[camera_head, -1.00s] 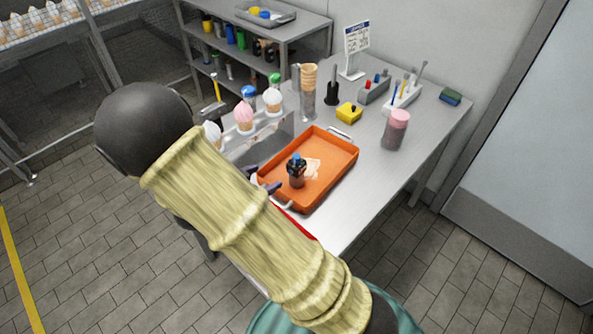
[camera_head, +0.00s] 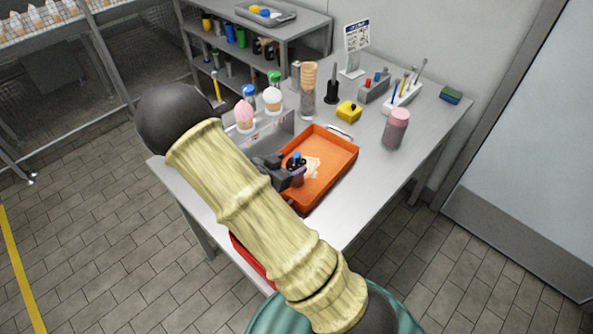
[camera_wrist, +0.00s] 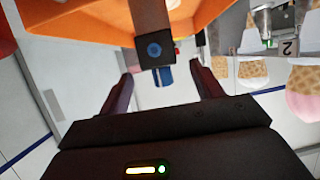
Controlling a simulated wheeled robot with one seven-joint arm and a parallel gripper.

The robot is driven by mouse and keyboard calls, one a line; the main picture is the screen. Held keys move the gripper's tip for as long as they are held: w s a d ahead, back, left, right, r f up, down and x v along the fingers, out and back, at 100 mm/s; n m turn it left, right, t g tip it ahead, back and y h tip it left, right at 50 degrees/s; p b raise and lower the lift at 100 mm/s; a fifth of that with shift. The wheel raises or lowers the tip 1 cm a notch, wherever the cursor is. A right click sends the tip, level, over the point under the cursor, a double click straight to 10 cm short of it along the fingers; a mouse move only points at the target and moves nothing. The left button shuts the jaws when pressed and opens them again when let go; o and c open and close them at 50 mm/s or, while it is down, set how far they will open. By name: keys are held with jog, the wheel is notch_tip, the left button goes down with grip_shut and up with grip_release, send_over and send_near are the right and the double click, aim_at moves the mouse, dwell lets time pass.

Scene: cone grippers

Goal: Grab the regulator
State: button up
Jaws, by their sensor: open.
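The regulator, as I take it, is a small dark valve body with a blue top (camera_head: 297,160), standing in the orange tray (camera_head: 340,172) near its left side. In the wrist view a black block with a blue ring, likely the regulator (camera_wrist: 154,51), shows just beyond and between my fingertips, with a blue part below it. My gripper (camera_head: 289,173) is at the regulator in the head view, its fingers open on either side. In the wrist view my gripper (camera_wrist: 162,74) has a wide gap between its fingers. Contact cannot be told; my arm and gripper hide part of the regulator.
A pale smear lies in the tray.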

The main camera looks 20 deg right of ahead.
aim_at(300, 160)
jog(key=shift+w+d+f, duration=0.2)
jog(key=shift+d, duration=0.2)
jog(key=p+x, duration=0.1)
jog(key=x, duration=0.4)
jog(key=shift+f, duration=0.25)
jog(key=c, duration=1.2)
jog(key=shift+r, duration=0.15)
notch_tip(300, 160, up, 10)
jog(key=shift+f, duration=0.1)
